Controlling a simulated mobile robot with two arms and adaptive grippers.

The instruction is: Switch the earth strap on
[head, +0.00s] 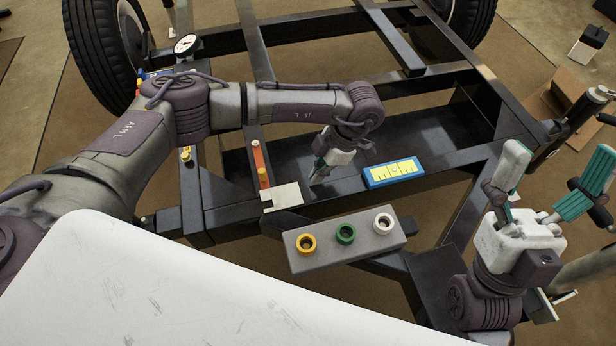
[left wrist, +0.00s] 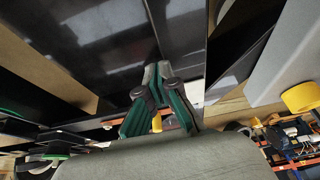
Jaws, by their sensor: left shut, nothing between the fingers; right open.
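No part in view is clearly labelled as the earth strap. My right gripper (head: 556,172) is open and empty at the right, fingers spread upward.
A grey block (head: 342,254) with yellow, green and white rings sits in front of the rail. A blue box with a yellow face (head: 394,172) lies right of my left gripper. A round gauge (head: 186,45) stands at the back left. An open carton (head: 566,92) is at right.

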